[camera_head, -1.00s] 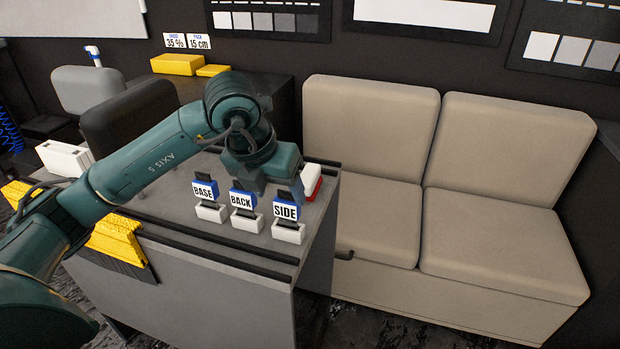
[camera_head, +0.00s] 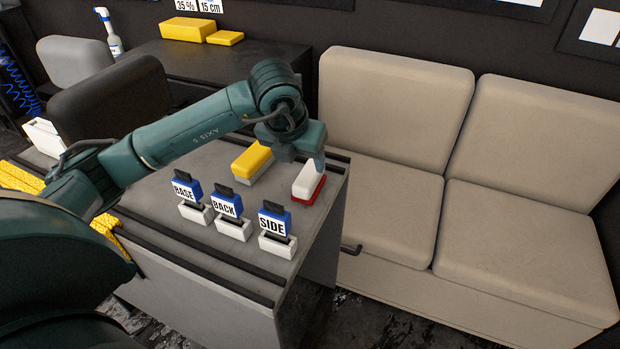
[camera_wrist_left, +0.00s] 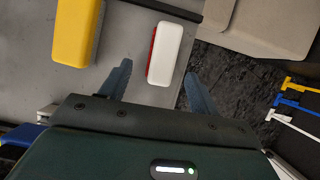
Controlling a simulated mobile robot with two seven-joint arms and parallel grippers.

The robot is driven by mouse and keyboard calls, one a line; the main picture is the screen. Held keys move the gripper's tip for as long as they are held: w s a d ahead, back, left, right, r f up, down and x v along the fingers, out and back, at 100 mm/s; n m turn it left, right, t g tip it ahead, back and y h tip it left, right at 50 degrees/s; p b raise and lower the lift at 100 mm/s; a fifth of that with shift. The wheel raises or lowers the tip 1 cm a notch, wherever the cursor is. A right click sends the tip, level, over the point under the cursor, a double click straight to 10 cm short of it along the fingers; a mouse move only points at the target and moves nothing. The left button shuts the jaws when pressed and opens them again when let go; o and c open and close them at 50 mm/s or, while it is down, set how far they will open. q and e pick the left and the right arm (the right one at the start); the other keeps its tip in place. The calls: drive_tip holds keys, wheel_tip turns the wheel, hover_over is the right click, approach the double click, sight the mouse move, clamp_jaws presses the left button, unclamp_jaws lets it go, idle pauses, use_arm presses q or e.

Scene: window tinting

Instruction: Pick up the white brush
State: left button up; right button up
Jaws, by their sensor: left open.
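The white brush (camera_head: 309,180), a white block with a red layer beneath it, lies on the grey table (camera_head: 225,267) near its right edge. In the left wrist view the white brush (camera_wrist_left: 168,54) lies ahead of my left gripper (camera_wrist_left: 158,85), roughly between the lines of its two spread fingers. My left gripper (camera_head: 318,162) is open and empty, above the far side of the brush in the head view; its fingers are partly hidden there. I cannot tell its exact height over the brush. My right gripper is not in view.
A yellow block (camera_head: 252,161) with a grey base lies left of the brush. Holders labelled BASE (camera_head: 184,190), BACK (camera_head: 226,206) and SIDE (camera_head: 273,222) stand nearer the front. A beige sofa (camera_head: 395,200) stands close to the table's right side.

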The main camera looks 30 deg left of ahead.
sight(307, 176)
use_arm(q)
drive_tip(key=shift+x, duration=0.75)
drive_tip(key=x, duration=0.2)
drive_tip(key=p+x, duration=0.1)
drive_tip(key=x, duration=0.1)
drive_tip(key=shift+s+d+f, duration=0.2)
drive_tip(key=shift+d, duration=0.2)
drive_tip(key=shift+w+f, duration=0.2)
drive_tip(key=shift+f, duration=0.3)
drive_tip(key=shift+c, duration=0.5)
drive_tip(key=c, duration=1)
drive_tip(key=shift+r, duration=0.1)
wheel_tip(307, 176, up, 10)
drive_tip(key=shift+f+b, duration=0.1)
drive_tip(key=shift+b, duration=0.3)
